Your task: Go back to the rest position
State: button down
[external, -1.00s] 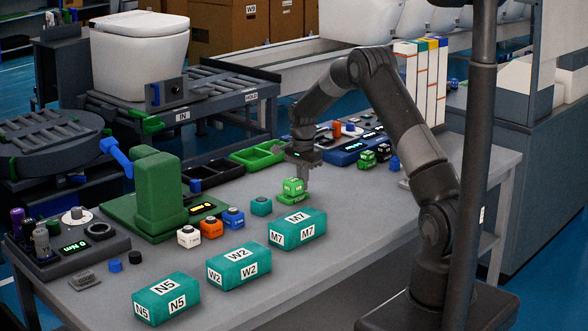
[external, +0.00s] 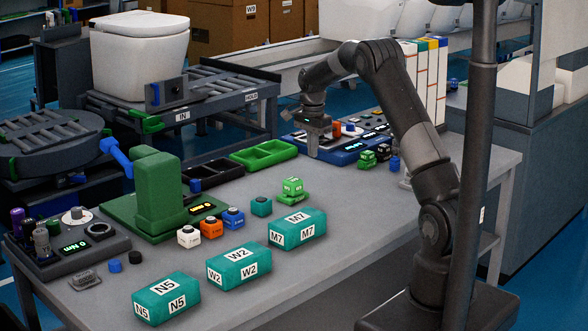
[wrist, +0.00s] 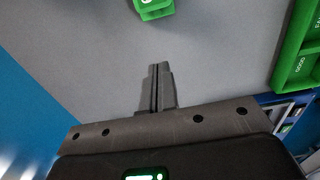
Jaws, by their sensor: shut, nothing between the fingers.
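My gripper (external: 313,153) is shut and empty, pointing down above the back part of the table, in front of the blue tray (external: 345,157). In the wrist view the two fingers (wrist: 158,72) lie together over bare grey table. A green block piece (external: 291,190) stands on the table to the left of and nearer than my gripper. A green piece also shows at the top of the wrist view (wrist: 153,8), apart from the fingers.
Teal boxes marked M7 (external: 298,230), W2 (external: 238,265) and N5 (external: 166,299) line the table's front. A green bin (external: 264,154) and a black bin (external: 210,173) lie left of my gripper. Small green pieces (external: 367,160) stand to its right. Bare table (external: 350,195) lies in front.

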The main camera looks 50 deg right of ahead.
jog(key=shift+r, duration=0.45)
jog(key=s+a+r+n+t, duration=0.3)
jog(key=s+a+r+n, duration=0.5)
jog(key=s+a+r, duration=0.9)
jog(key=s+a+n+t, duration=0.1)
jog(key=s+a+n, duration=0.2)
jog(key=s, duration=0.8)
jog(key=s+a+n+t, duration=0.1)
jog(key=s+a+n, duration=0.3)
jog(key=s+n, duration=0.3)
jog(key=s, duration=0.4)
jog(key=shift+s+a+f+t, duration=0.15)
jog(key=shift+s+a+t, duration=0.1)
jog(key=shift+s+t, duration=0.05)
